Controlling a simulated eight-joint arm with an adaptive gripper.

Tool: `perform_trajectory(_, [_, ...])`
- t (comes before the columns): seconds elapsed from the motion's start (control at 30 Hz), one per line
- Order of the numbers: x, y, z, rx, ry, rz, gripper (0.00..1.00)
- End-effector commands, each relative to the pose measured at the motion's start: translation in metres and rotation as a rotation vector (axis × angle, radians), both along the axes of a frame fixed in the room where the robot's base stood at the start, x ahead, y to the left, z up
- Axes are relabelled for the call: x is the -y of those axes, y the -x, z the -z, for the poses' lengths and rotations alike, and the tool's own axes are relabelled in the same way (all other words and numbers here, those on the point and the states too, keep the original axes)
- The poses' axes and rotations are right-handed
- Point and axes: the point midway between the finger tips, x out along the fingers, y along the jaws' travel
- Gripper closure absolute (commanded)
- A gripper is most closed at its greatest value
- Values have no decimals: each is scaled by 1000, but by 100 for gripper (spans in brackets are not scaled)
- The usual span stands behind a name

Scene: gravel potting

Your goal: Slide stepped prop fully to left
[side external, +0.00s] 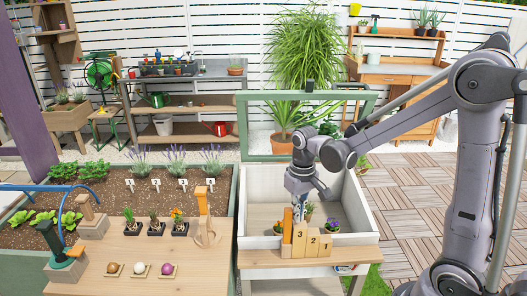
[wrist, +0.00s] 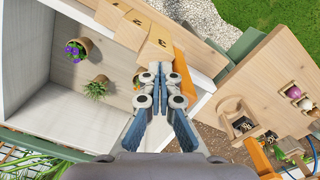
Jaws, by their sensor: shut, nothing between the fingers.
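The stepped prop (side external: 313,250) is a light wooden block with numbered steps at the front edge of the white-walled box. It also shows in the wrist view (wrist: 150,38), running up and left from the fingertips. My gripper (side external: 298,217) points down at the left part of the prop in the side view. Its fingers are together and empty. In the wrist view the closed fingertips (wrist: 162,70) are right by the near end of the prop; I cannot tell whether they touch it. The gripper hides part of the prop's end.
An orange strip (wrist: 195,54) runs beside the prop. Small potted plants (wrist: 96,88) stand inside the box (wrist: 40,95). To the left in the side view, a wooden table (side external: 150,250) holds seedlings, coloured balls and a wooden holder (side external: 207,232). A gap separates table and box.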

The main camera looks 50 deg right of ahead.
Motion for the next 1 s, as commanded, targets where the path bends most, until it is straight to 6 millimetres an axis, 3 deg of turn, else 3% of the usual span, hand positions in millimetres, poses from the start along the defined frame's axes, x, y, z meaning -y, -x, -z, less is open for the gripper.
perform_trajectory(1.0, [-22, -22, 0, 1, -1, -1, 100])
